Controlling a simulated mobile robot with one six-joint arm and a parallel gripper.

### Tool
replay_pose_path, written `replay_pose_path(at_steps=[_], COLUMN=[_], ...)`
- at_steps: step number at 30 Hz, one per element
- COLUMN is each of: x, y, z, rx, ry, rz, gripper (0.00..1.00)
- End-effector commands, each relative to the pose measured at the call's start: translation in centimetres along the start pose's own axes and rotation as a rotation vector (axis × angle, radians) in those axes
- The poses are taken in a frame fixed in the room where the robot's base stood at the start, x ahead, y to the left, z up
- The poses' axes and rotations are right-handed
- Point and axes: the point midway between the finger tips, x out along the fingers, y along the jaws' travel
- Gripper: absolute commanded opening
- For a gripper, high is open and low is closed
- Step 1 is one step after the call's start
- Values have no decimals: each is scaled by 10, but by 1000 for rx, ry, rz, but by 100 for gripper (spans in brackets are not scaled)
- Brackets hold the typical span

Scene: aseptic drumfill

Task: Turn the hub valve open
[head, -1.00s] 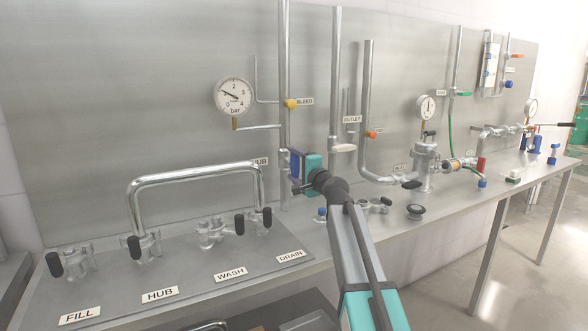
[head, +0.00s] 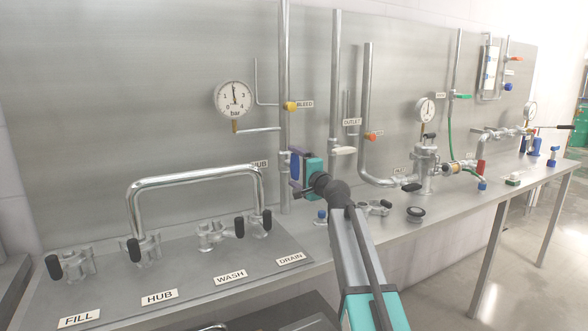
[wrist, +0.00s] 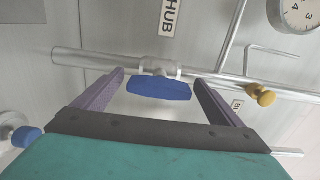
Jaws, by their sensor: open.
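The hub valve shows in the wrist view as a blue handle (wrist: 158,89) on a grey valve body on the steel pipe (wrist: 85,60). The handle lies roughly in line with the pipe. My gripper (wrist: 159,78) is open, with one purple finger on each side of the handle and visible gaps to both. In the head view my gripper (head: 295,168) is at the upright pipe and largely hides the valve. The HUB label (head: 260,164) is just left of it.
A yellow bleed valve (head: 290,106) and a pressure gauge (head: 234,98) are above. The outlet pipe with a white handle (head: 343,151) stands to the right. A bent steel pipe (head: 195,178) and black-handled fittings are at the left of the bench.

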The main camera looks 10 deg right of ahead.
Motion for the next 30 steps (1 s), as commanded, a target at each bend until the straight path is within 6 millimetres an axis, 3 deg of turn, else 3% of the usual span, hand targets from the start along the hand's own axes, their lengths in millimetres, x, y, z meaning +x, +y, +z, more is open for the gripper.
replay_pose_path(at_steps=[30], x=[-105], y=[1], z=[1], rx=[-2], ry=[1], rz=[0], gripper=[91])
